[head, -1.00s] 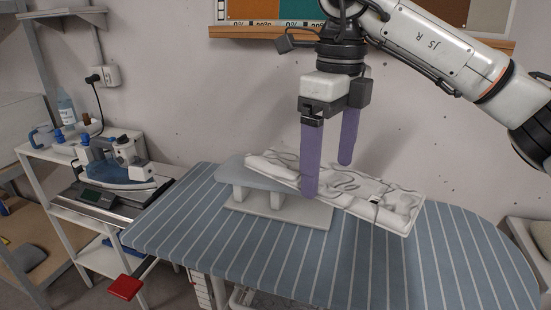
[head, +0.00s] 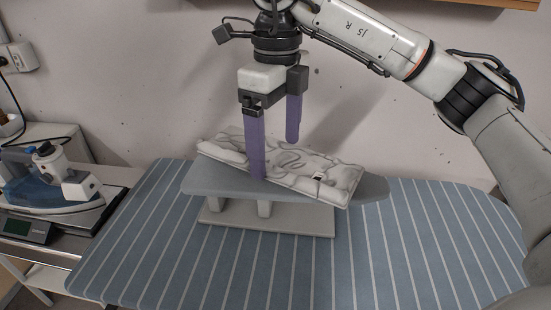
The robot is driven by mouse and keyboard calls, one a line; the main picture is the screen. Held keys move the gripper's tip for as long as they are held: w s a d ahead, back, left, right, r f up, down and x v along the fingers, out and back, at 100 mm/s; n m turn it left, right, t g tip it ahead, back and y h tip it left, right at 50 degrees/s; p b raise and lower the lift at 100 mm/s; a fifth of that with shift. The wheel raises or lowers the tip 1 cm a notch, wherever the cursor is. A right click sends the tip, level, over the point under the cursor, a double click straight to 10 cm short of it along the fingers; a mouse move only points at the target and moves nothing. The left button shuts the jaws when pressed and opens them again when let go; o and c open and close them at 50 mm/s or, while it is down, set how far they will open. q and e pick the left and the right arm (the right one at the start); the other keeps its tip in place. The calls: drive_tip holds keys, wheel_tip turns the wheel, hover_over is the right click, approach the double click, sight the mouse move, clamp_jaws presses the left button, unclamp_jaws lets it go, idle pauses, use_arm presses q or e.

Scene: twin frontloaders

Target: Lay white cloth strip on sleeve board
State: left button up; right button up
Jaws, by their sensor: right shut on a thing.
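The board stands on a flat base with short legs on the ironing table. My right gripper (head: 275,160) points down over the strip, its purple fingers on the near and far long edges, shut on it. The near finger hides part of the strip. My left gripper is not in view.
The blue striped ironing table (head: 420,250) has free room in front and to the right of the board. At left, an iron (head: 50,185) stands on a shelf with a small display unit (head: 28,230). A wall is close behind.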

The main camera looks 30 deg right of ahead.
sight(276, 158)
wheel_tip(276, 158, down, 3)
drive_tip(key=shift+f, duration=0.35)
drive_tip(key=o, duration=1)
drive_tip(key=shift+r, duration=0.1)
use_arm(q)
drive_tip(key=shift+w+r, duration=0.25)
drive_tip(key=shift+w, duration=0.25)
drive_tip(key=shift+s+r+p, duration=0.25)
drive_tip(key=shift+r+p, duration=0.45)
drive_tip(key=shift+p, duration=0.2)
use_arm(e)
wheel_tip(276, 158, up, 12)
drive_tip(key=shift+r, duration=0.15)
